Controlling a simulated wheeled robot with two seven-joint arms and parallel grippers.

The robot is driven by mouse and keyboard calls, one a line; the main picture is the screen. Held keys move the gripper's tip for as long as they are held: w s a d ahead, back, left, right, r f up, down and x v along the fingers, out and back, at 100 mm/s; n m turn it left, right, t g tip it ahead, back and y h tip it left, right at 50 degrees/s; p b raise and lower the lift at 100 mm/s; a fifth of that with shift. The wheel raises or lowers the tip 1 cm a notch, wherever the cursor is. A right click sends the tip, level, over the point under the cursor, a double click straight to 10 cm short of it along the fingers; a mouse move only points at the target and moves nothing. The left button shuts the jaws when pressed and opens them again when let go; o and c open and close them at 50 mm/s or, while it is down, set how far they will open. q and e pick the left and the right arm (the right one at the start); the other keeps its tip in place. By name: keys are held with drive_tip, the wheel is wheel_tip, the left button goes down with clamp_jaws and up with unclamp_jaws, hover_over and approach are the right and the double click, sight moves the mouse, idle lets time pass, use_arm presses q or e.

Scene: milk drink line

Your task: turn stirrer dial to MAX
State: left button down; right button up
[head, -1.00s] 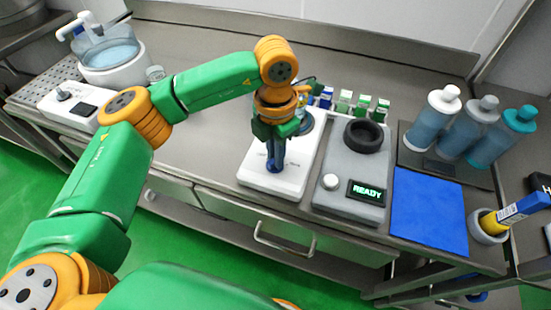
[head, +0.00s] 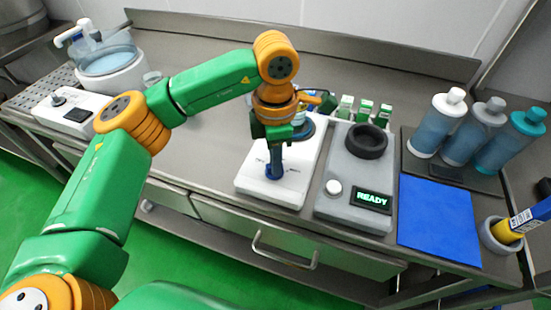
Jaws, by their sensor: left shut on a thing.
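The stirrer (head: 291,186) is a white box with a round blue-grey plate at its back, partly hidden behind my wrist. My left gripper (head: 275,172) points down over the front part of the stirrer, its blue fingers shut at the dial's place. The dial itself is hidden between the fingers, so its pointer and setting cannot be read. Small dark marks show on the white face beside the fingers. My right gripper is not in view.
Right of the stirrer stands a grey device (head: 343,196) with a black ring and a lit READY display. Beyond it are a blue mat (head: 437,222) and several capped bottles (head: 438,124). Small green-and-white cartons (head: 364,110) stand behind. A white unit with a knob (head: 70,112) is at far left.

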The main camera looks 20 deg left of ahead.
use_arm(q)
drive_tip(key=shift+r, duration=0.1)
drive_tip(key=c, duration=0.9)
unclamp_jaws()
drive_tip(key=shift+o, duration=0.2)
wheel_tip(320, 180, up, 7)
drive_tip(key=shift+r, duration=0.1)
